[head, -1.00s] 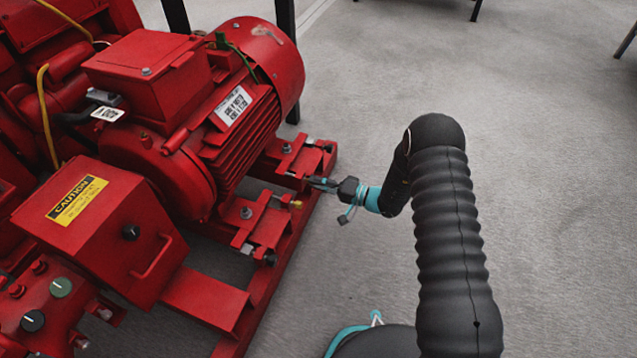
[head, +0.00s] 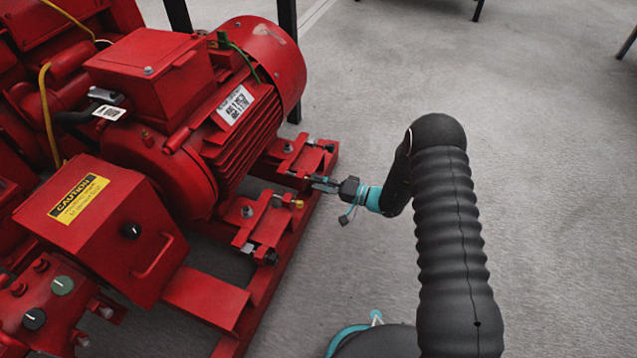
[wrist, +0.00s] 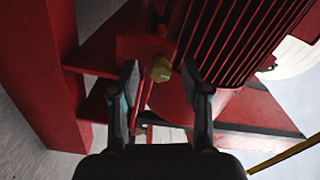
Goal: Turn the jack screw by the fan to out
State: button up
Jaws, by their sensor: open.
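The red motor (head: 225,105) has its rounded fan end at the upper right in the head view. My gripper (head: 318,183) reaches in from the right, low beside the motor's feet and the base rail. In the wrist view my gripper (wrist: 165,95) is open, its two dark fingers apart. A brass-coloured screw head (wrist: 161,69) shows between and just beyond the fingertips, nearer the left one; I cannot tell whether they touch. A brass screw end (head: 297,204) also shows left of and below my gripper in the head view. I cannot tell if it is the same screw.
The red base rail (head: 262,290) runs along the motor's floor side. A red box with a caution label (head: 78,199) and a handle stands at the near left. Dark posts (head: 287,30) stand behind the motor. Grey floor (head: 560,180) is clear on the right.

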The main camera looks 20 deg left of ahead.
jog(key=shift+d, duration=0.1)
jog(key=s+d, duration=0.1)
jog(key=d, duration=1)
jog(key=shift+d, duration=0.35)
